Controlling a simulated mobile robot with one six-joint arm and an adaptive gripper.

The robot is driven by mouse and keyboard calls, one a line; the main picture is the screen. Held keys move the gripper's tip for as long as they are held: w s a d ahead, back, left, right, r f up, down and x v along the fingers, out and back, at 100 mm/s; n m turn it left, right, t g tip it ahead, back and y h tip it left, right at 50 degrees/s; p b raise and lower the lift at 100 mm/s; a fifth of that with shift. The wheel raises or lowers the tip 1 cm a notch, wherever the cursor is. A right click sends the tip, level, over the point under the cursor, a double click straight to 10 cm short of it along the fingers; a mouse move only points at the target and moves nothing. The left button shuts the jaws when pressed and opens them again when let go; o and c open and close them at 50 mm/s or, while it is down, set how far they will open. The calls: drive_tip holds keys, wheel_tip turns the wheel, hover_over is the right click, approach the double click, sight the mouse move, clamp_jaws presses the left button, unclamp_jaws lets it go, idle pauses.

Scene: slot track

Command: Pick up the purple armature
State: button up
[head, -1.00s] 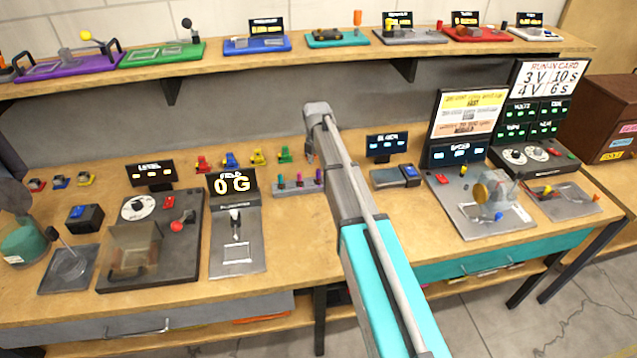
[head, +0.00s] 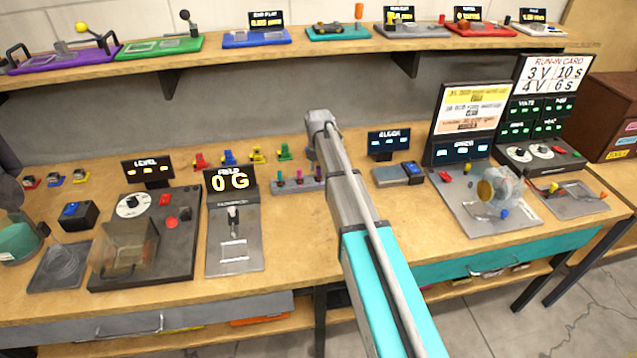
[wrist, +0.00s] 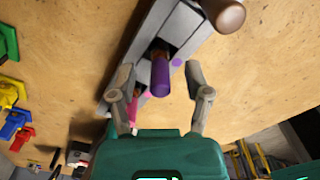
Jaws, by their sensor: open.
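The purple armature (wrist: 160,74) stands upright in a slot of a grey rack (wrist: 185,14) in the wrist view. My gripper (wrist: 159,78) is open, with one finger on each side of the armature in the picture. I see no clear contact, and the height gap is hard to judge. A pink piece (wrist: 133,108) stands in the same rack, partly hidden by the left finger. In the head view the rack (head: 288,188) sits mid-table with small coloured pegs, and my arm hides its right end and most of my gripper.
The alarm box (head: 398,173) is to the right of my arm. A shelf (head: 300,50) runs above the back of the table.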

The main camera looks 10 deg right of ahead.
drive_tip(key=shift+f, duration=0.5)
clamp_jaws()
idle(0.4)
